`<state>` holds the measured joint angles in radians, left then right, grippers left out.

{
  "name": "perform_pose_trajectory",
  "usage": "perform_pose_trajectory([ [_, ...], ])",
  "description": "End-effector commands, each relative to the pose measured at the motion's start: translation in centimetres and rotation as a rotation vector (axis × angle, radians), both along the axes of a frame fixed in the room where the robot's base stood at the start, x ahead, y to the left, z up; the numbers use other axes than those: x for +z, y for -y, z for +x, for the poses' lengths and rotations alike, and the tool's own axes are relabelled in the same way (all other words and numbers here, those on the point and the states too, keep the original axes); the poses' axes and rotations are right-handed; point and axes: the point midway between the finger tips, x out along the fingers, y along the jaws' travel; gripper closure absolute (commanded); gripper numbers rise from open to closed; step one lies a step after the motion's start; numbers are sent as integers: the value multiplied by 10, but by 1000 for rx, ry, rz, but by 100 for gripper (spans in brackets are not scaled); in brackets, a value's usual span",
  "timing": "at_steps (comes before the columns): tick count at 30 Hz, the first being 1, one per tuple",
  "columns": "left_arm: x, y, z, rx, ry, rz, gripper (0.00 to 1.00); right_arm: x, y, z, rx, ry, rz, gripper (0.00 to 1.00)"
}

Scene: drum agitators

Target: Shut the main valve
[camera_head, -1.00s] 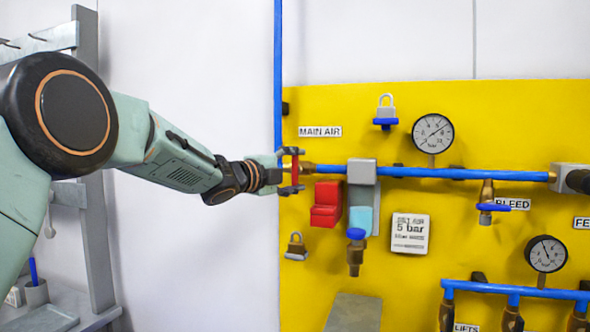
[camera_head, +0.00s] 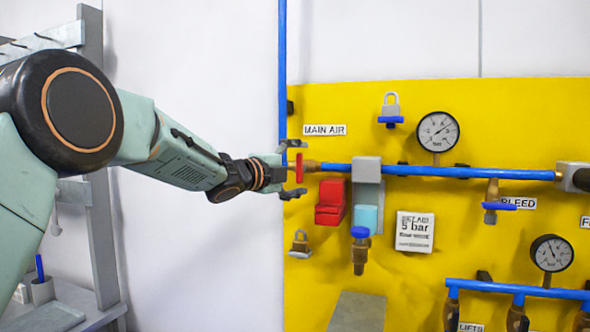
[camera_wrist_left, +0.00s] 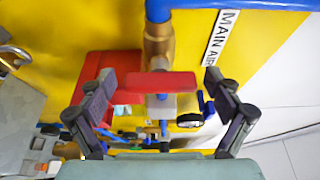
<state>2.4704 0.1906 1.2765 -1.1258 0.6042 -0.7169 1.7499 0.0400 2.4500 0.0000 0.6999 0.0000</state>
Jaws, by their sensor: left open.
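The main valve's red handle (camera_head: 301,167) stands upright, across the line of the blue main pipe (camera_head: 338,168), beside the brass fitting under the "MAIN AIR" label (camera_head: 325,130). My left gripper (camera_head: 292,169) is open, one finger above the handle and one below it. In the left wrist view the red handle (camera_wrist_left: 160,84) lies between the two spread fingers of the left gripper (camera_wrist_left: 160,80), with a visible gap at each end. The handle looks free of the fingers. My right gripper is not in view.
A gauge (camera_head: 436,132) and a bleed valve (camera_head: 493,203) are farther right.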

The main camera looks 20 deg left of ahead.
Motion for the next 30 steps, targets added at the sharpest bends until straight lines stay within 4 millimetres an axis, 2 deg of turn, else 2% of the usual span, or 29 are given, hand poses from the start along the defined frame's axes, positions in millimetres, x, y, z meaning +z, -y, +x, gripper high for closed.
perform_pose_trajectory([
  [8, 1, -11, -24, 1, 0, -5, 9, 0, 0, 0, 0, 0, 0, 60],
  [21, 2, -41, -90, -1, 2, -4, 9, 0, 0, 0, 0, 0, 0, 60],
  [30, 2, -49, -109, -1, 3, 0, 9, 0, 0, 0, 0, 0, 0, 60],
])
